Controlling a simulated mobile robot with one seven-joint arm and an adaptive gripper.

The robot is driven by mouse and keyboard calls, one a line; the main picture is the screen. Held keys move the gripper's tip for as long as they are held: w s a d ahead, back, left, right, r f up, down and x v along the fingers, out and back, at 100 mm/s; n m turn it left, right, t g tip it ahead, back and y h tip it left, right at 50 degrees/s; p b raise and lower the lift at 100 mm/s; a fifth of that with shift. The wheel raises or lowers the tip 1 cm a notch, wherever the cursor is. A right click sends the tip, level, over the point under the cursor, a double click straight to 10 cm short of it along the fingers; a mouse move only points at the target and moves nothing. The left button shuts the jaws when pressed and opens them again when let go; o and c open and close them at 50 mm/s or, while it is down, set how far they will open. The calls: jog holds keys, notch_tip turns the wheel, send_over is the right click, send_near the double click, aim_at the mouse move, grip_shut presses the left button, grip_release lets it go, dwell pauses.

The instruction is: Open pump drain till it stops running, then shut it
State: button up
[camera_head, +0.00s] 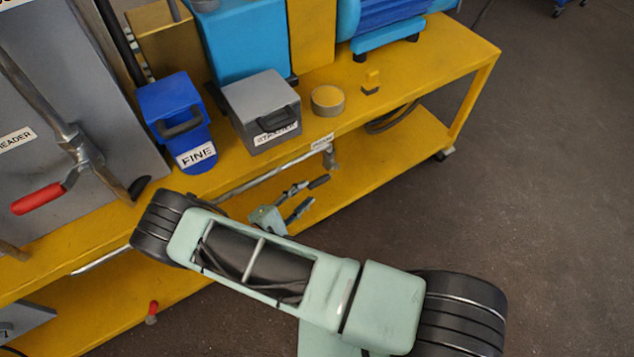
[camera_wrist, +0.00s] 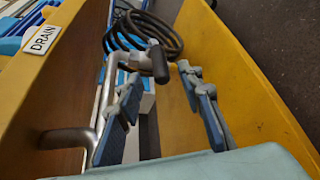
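The drain pipe is a silver tube; in the wrist view (camera_wrist: 68,138) it comes out of the yellow side at left and bends up behind my gripper's left finger. A white "DRAIN" label (camera_wrist: 41,40) is on the yellow face above it. A short black-ended handle (camera_wrist: 160,62) shows past my fingertips, between them in the picture. Its exact angle is unclear. In the head view the small valve fitting (camera_head: 330,158) hangs under the shelf edge. My gripper (camera_head: 315,192) is open just below it; its two blue-padded fingers (camera_wrist: 158,80) are apart and empty.
The yellow bench has a lower shelf (camera_head: 390,185). On top stand a blue "FINE" box (camera_head: 180,120), a grey box (camera_head: 262,105), and a round yellow-topped piece (camera_head: 328,100). A coiled black hose (camera_wrist: 135,32) lies beyond the handle. Open floor lies to the right.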

aim_at(312, 187)
jog(key=x, duration=0.7)
jog(key=shift+w+d+b, duration=0.1)
jog(key=shift+b, duration=0.2)
grip_shut()
